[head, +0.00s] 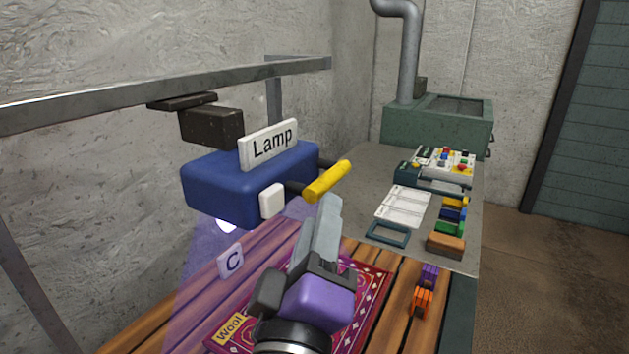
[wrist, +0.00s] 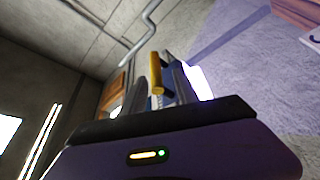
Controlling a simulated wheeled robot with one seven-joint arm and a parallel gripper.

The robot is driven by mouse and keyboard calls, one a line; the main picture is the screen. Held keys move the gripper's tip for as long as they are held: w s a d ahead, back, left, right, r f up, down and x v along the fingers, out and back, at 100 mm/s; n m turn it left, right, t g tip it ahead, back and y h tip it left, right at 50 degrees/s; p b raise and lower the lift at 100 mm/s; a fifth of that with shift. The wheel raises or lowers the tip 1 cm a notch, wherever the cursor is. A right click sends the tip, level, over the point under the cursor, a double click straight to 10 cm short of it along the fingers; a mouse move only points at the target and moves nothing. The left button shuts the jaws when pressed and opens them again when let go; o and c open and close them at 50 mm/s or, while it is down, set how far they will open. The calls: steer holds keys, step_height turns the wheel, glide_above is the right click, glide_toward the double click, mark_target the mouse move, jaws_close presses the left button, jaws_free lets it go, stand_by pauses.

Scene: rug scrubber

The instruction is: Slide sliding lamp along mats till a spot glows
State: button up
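The sliding lamp (head: 225,185) is a blue box with a "Lamp" sign, hung from a metal rail. Its yellow handle (head: 328,180) sticks out on the right and shows in the wrist view (wrist: 156,75). A violet beam falls from its lit underside over the left part of the slatted bench. A red patterned mat (head: 372,283) marked "Wool" lies on the bench, partly hidden by my gripper (head: 331,205). My gripper is just below the handle in the head view. In the wrist view, its fingers are apart, with the handle seen between them. Contact cannot be told. No glowing spot is visible.
The rail (head: 110,95) runs along the left wall. A "C" plate (head: 231,262) stands at the bench's wall side. Orange and purple clips (head: 424,302) sit at its right.

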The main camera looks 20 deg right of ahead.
mark_target(329, 174)
steer(key=shift+h, duration=0.3)
steer(key=x, duration=0.2)
steer(key=p+x, duration=0.1)
steer(key=x, duration=0.2)
steer(key=p+x, duration=0.1)
steer(key=x, duration=0.1)
steer(key=shift+w+d+r, duration=0.2)
steer(key=shift+w+r, duration=0.1)
steer(key=shift+r, duration=0.05)
jaws_close()
stand_by(1.0)
